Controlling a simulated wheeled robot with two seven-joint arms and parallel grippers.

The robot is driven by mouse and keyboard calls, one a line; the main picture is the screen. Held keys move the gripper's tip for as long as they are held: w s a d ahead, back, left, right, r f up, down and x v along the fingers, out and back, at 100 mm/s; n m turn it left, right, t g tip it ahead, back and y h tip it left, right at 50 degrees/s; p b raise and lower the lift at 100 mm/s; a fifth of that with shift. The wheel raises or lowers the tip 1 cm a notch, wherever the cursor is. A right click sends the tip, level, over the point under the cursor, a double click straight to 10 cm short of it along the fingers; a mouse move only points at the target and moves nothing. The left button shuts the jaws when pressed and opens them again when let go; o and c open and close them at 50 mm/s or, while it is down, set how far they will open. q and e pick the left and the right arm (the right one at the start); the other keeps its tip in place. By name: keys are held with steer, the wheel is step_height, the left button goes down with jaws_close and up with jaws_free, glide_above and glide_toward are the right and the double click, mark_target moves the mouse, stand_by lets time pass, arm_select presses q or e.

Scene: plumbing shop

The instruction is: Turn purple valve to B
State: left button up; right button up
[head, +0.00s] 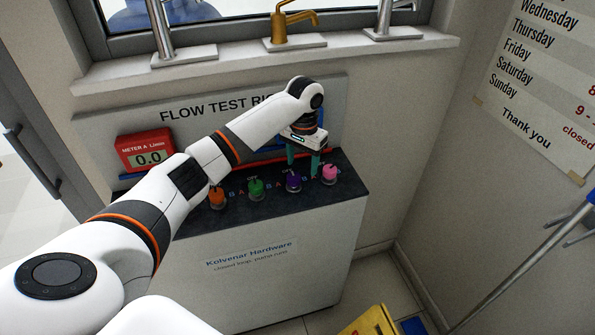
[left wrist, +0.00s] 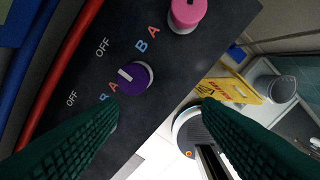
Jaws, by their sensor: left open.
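The purple valve (head: 293,181) stands in a row on the dark top of the flow test rig, between the green valve (head: 256,189) and the pink valve (head: 329,174). In the left wrist view the purple knob (left wrist: 138,78) has a white mark on its left side, roughly between its OFF and A labels. A B label (left wrist: 140,45) lies on its pink-valve side. My left gripper (head: 303,164) is open above the row, close to the purple and pink valves. In the left wrist view its green fingers (left wrist: 160,107) are wide apart, with the purple knob beyond them, not gripped.
An orange valve (head: 217,198) stands farther left. A red meter (head: 146,151) reads 0.0 at the rig's back left. Red and blue pipes run behind the valves. A yellow sign (head: 370,323) is on the floor in front. Taps line the sill (head: 240,55) above.

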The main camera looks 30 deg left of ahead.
arm_select(q)
step_height(320, 180, up, 5)
steer(key=n, duration=0.1)
glide_above(294, 176)
step_height(294, 176, down, 11)
steer(key=shift+p, duration=0.95)
steer(key=shift+f, duration=0.65)
steer(key=c, duration=1)
